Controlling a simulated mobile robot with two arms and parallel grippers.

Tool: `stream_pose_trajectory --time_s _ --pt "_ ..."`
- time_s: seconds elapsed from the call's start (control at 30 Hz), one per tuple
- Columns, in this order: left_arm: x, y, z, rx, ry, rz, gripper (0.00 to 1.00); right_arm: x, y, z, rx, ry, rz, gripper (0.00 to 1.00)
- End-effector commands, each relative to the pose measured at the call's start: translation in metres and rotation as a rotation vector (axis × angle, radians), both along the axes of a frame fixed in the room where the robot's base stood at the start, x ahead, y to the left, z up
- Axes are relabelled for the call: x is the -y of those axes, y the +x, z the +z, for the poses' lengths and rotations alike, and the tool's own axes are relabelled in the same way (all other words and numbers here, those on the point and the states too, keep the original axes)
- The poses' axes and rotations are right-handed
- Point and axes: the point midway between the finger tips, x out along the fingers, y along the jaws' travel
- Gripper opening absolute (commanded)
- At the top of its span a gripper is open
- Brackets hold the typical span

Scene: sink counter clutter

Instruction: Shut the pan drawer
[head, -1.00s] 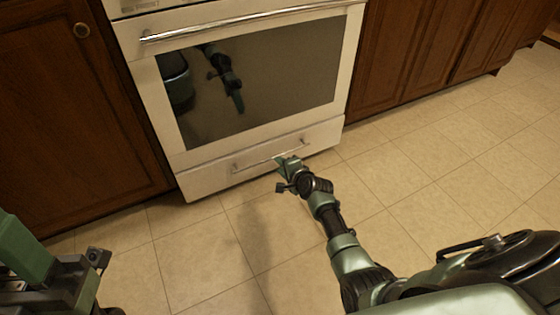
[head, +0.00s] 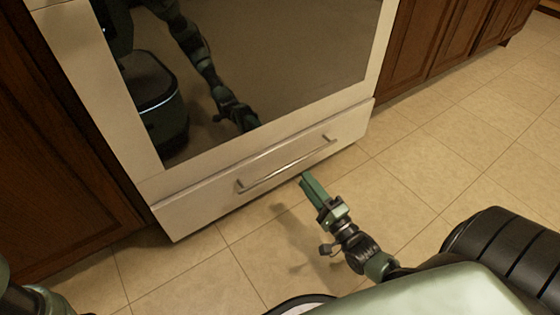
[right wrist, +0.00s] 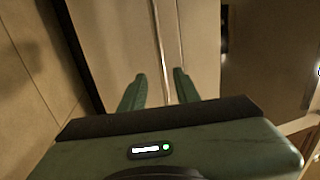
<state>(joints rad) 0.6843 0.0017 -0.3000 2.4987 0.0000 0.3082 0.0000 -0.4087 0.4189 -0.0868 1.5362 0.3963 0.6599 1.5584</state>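The pan drawer (head: 215,196) is the white front at the bottom of the oven, with a metal bar handle (head: 285,166). I cannot tell for sure how far it stands out. My right gripper (head: 306,180) is low in front of the drawer, just below the handle's right half in the head view. In the right wrist view its two fingers (right wrist: 160,92) are apart with nothing held. The drawer front (right wrist: 110,45) and handle (right wrist: 158,40) lie ahead of them; contact cannot be told. My left gripper is out of view.
The oven door (head: 130,110) with dark glass is above the drawer and reflects me. Brown cabinets stand at left (head: 60,180) and right (head: 430,45). The tiled floor (head: 450,150) is clear to the right.

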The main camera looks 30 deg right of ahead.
Motion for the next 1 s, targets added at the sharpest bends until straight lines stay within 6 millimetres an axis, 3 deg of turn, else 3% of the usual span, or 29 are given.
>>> stream_pose_trajectory --time_s 0.13,0.6,0.93,0.97,1.0 --pt "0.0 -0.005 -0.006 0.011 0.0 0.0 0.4 -0.004 0.002 0.0 0.016 0.01 0.014 0.32" --pt "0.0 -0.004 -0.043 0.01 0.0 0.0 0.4 -0.008 0.067 0.013 0.014 0.007 0.011 0.32" --pt "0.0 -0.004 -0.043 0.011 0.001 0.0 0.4 -0.008 0.072 0.016 0.012 0.007 0.011 0.32" --pt "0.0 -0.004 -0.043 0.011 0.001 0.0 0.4 -0.008 0.072 0.015 0.012 0.007 0.011 0.29" --pt "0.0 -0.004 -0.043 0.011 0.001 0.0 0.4 -0.008 0.072 0.015 0.012 0.007 0.011 0.18"
